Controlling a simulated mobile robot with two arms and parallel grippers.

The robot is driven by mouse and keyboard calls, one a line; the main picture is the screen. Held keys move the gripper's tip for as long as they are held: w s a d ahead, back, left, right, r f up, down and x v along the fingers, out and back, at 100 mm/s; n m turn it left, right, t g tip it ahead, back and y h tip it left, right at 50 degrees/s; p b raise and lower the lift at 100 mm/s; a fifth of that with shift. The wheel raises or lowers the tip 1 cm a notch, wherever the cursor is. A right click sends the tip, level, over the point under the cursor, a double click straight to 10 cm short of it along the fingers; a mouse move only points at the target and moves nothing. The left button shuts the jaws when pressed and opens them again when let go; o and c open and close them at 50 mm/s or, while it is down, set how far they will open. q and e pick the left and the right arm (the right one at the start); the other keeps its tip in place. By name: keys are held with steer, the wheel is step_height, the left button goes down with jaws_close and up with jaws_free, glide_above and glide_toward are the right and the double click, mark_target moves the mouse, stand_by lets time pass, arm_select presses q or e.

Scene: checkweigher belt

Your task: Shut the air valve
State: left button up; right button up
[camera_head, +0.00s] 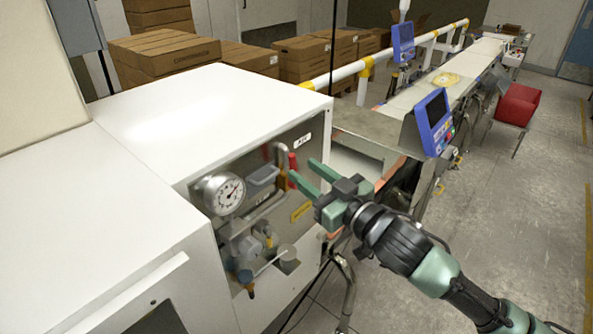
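The air valve shows as a red lever (292,165) on a pipe inside the open recess of the white cabinet, below a small label reading "AIR". The lever stands roughly upright. My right gripper (304,174) comes in from the right, its two green fingers spread apart with a gap between them. The fingertips appear close to the red lever; I cannot tell whether either touches it. Nothing shows held between the fingers. My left gripper is not in view.
A round gauge (224,194), pipes and fittings fill the recess of the white cabinet (215,110). A bent metal pipe (346,285) stands below my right gripper. A conveyor with blue screens (434,122) runs behind. Brown boxes (165,52) stand at the back.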

steer(key=v, duration=0.2)
steer(key=shift+s+d+b, duration=0.15)
steer(key=shift+s+b, duration=0.05)
steer(key=shift+b, duration=0.1)
steer(key=shift+c, duration=0.4)
